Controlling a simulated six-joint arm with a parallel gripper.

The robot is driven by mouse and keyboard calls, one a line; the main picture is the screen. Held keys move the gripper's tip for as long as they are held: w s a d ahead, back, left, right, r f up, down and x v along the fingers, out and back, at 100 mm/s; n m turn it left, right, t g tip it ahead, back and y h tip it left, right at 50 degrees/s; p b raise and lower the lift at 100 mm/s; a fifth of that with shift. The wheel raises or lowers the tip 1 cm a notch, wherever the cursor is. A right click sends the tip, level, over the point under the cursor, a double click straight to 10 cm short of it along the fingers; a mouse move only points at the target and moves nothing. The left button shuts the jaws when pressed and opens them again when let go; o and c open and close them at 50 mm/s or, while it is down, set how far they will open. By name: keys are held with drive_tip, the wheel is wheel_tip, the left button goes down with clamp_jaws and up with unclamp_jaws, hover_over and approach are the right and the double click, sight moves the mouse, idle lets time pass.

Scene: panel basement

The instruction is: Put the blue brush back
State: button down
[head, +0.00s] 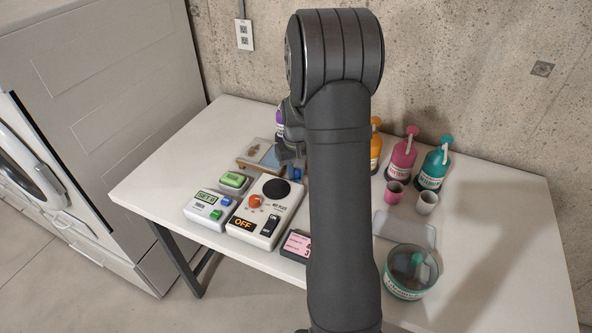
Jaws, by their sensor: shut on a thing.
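My gripper (289,163) is at the back of the white table, left of my arm. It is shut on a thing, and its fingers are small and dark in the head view. A small patch of blue, seemingly the blue brush (297,173), shows just below the fingers and is partly hidden by my gripper and arm. I cannot make out its bristles or whether it touches the table. A flat holder with a brown wooden edge and a grey-blue face (267,156) lies just left of my gripper. My arm hides what is right of the gripper.
A white device with an orange knob (255,201), a smaller device with a green display (207,210) and a green block (235,180) stand in front. Pump bottles (403,155), two cups (427,202), a clear tray (404,230) and a glass bowl (410,272) stand right of my arm.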

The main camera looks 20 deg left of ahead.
drive_tip(key=c, duration=1.3)
unclamp_jaws()
drive_tip(key=shift+f, duration=0.1)
wheel_tip(320, 180, up, 12)
drive_tip(key=shift+f, duration=4.2)
drive_tip(key=shift+f, duration=0.15)
